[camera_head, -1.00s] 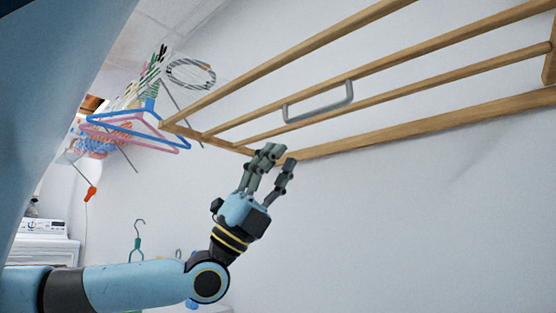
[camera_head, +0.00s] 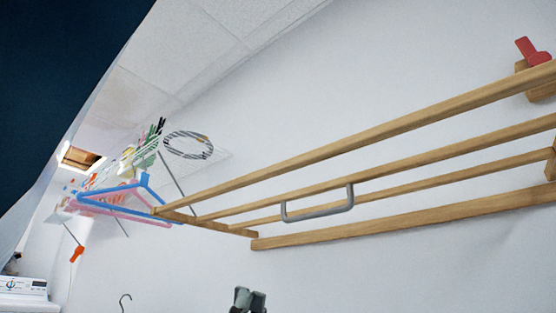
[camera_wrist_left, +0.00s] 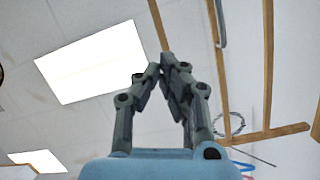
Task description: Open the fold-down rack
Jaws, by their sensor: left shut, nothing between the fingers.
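The fold-down rack (camera_head: 345,155) is a wooden frame of long slats on the white wall, seen from below across the upper right of the head view. Its slats stand apart, joined by a cross bar at the left end. A grey U-shaped handle (camera_head: 318,213) hangs on a middle slat. My left gripper (camera_head: 248,294) shows only its fingertips at the bottom edge, apart from and below the rack in the picture. In the left wrist view, my left gripper (camera_wrist_left: 168,65) is shut and empty, with rack slats (camera_wrist_left: 268,65) behind it. My right gripper is out of view.
Blue and pink hangers (camera_head: 118,192) hang near the rack's left end, beside a striped wire ring (camera_head: 188,146). A red clip (camera_head: 532,51) sits at the right end. A white machine (camera_head: 22,290) stands lower left. The wall below the rack is mostly clear.

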